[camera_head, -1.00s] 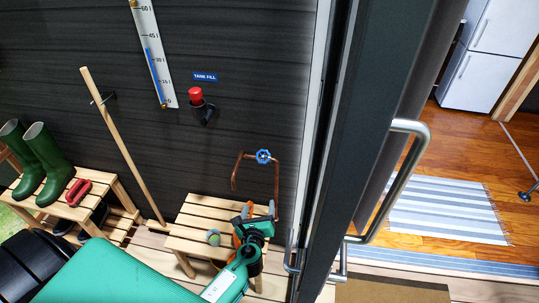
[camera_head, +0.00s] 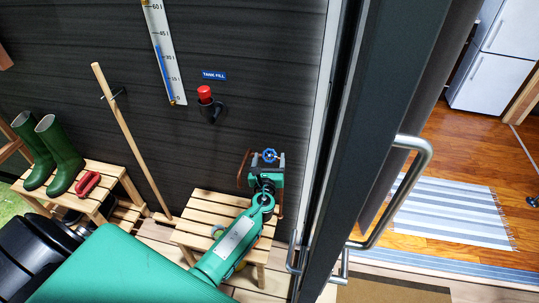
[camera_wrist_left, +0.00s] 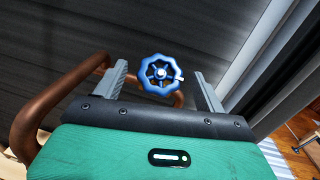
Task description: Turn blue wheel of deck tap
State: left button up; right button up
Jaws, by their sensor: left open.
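The blue wheel (camera_head: 270,155) of the deck tap sits on a copper pipe (camera_head: 241,168) against the dark wall. My left gripper (camera_head: 267,158) is at the tap, its fingers on either side of the wheel in the head view. In the left wrist view the blue wheel (camera_wrist_left: 160,74) lies between the two open fingers (camera_wrist_left: 163,88), with a gap on each side. The copper pipe (camera_wrist_left: 40,112) bends around at the left there. Whether the fingers reach the wheel's depth I cannot tell. My right gripper is not in view.
A slatted wooden bench (camera_head: 205,212) stands below the tap. Just right is the dark door frame (camera_head: 352,130) with a metal handle (camera_head: 412,185). A red-capped fitting (camera_head: 205,94) and a wooden pole (camera_head: 130,135) are left of the tap.

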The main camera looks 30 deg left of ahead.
pick_arm(q)
jog(key=shift+x, duration=1)
jog(key=shift+c, duration=1.1)
jog(key=c, duration=0.8)
jog(key=shift+o, duration=0.2)
